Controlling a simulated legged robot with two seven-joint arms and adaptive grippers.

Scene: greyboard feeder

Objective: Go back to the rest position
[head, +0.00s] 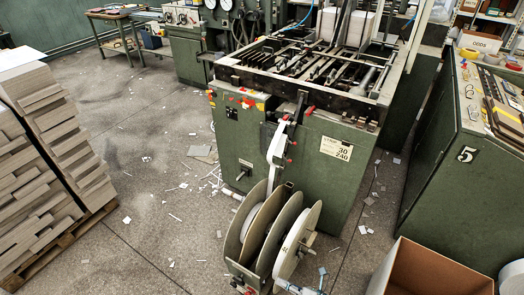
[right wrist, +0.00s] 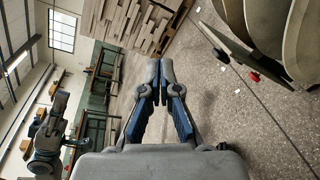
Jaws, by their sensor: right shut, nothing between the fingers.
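My right gripper (right wrist: 160,72) is in the middle of the right wrist view. Its two grey and blue fingers meet at the tips, with nothing between them. It points toward the floor and the stacked greyboard (right wrist: 135,22), apart from both. The large reel discs (right wrist: 295,40) are at the upper right of that view, beside the gripper. In the head view only a small pale, grey part shows at the bottom edge by the reels, too little to read clearly.
The green feeder machine (head: 295,165) stands in the middle, with reels (head: 290,240) at its front. Greyboard stacks (head: 50,150) are at the left. A green cabinet (head: 440,190) and an open cardboard box (head: 425,262) are at the right.

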